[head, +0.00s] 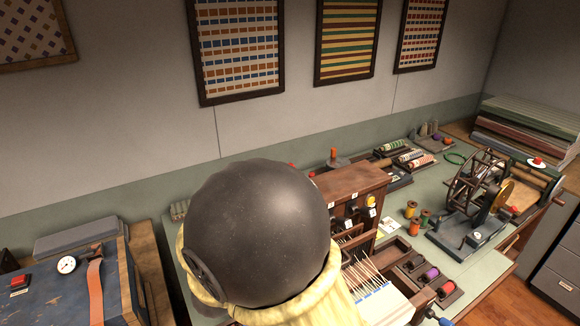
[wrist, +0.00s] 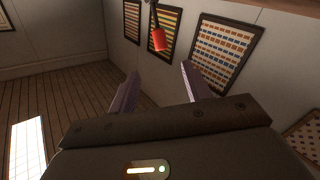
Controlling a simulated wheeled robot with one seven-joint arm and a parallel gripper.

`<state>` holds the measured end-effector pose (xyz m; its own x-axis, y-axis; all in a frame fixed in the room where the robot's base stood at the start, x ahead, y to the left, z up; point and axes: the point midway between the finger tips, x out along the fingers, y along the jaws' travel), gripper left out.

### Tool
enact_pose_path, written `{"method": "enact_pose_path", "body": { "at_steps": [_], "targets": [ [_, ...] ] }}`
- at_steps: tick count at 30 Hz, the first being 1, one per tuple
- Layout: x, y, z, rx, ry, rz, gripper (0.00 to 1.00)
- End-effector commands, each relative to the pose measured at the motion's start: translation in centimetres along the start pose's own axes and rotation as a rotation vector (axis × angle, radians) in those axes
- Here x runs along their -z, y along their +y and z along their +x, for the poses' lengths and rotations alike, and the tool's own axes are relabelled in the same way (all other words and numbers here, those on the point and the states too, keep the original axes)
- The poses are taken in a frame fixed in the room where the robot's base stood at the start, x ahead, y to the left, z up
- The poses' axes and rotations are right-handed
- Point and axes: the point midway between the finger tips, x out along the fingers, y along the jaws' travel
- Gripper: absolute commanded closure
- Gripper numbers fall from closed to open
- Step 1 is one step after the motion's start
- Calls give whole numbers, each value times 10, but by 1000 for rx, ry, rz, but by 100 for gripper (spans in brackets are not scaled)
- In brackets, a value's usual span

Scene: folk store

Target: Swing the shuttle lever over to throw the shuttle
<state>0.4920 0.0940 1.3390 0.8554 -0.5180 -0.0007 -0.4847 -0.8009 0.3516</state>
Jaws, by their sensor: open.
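A red grip (wrist: 159,39) on a dark rod, which looks like the shuttle lever, shows in the wrist view at the top middle. That view appears upside down, with the rod running to the top edge. My gripper (wrist: 160,71) is open and empty; the red grip shows beyond its fingertips, roughly between them, with no visible contact. The wooden loom (head: 352,187) stands on the bench in the head view, with pale warp threads (head: 366,273) at its front. My large dark arm joint covers the loom's left part and hides my gripper there.
A wooden winding wheel (head: 476,182) stands on the bench to the right, near several thread spools (head: 413,209). A blue-handled part (head: 444,321) sticks out at the loom's front. A blue box with an orange strap (head: 95,285) stands at left. Framed textiles (head: 238,50) hang on the wall.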

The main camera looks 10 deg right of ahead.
Motion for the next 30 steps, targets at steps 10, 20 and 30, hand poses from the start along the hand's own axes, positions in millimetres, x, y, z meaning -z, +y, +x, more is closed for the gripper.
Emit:
{"method": "enact_pose_path", "body": {
  "at_steps": [10,20,30],
  "targets": [
    [1,-3,-2,9,3,0,51],
    [2,0,37,-1,0,-2,51],
    [3,1,98,-2,0,-2,51]
  ]
}}
